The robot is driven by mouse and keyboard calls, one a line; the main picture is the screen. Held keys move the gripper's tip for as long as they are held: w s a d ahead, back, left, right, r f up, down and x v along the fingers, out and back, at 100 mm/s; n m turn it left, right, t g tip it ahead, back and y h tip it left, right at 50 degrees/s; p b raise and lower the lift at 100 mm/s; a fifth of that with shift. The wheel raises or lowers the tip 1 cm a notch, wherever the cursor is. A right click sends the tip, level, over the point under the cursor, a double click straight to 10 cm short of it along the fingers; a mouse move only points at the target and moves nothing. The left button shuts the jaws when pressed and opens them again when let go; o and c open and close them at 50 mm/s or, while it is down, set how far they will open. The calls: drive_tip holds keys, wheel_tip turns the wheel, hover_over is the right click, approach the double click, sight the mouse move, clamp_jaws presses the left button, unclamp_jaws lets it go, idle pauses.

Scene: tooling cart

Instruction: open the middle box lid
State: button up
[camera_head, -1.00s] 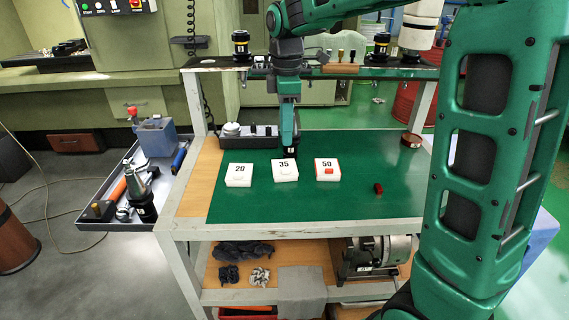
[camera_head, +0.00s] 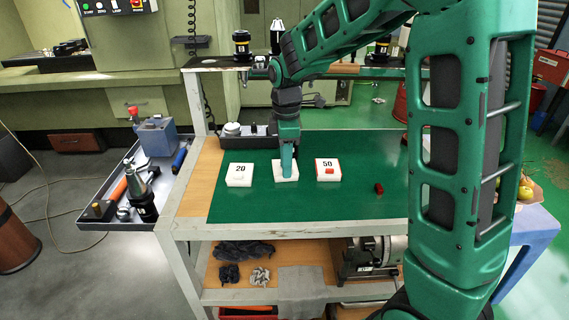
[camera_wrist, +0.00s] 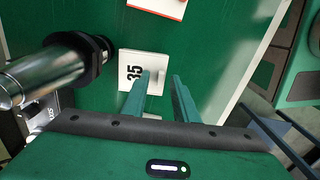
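The middle box (camera_head: 285,171), white and marked 35 in the wrist view (camera_wrist: 146,68), sits on the green mat between two similar boxes. Its lid looks closed. My gripper (camera_head: 287,172) is over the middle box and hides its label in the head view. In the wrist view my gripper (camera_wrist: 160,80) has its two fingers apart with a gap between them. The fingertips reach over the box's edge near the lid; whether they touch it I cannot tell. Nothing shows held between them.
The white box marked 20 (camera_head: 239,175) is left of the middle box, and the box marked 50 (camera_head: 328,170), with a red piece on it, is right. A small red object (camera_head: 379,188) lies farther right. A dark tray (camera_head: 250,138) stands behind.

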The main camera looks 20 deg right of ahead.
clamp_jaws()
idle(1.4)
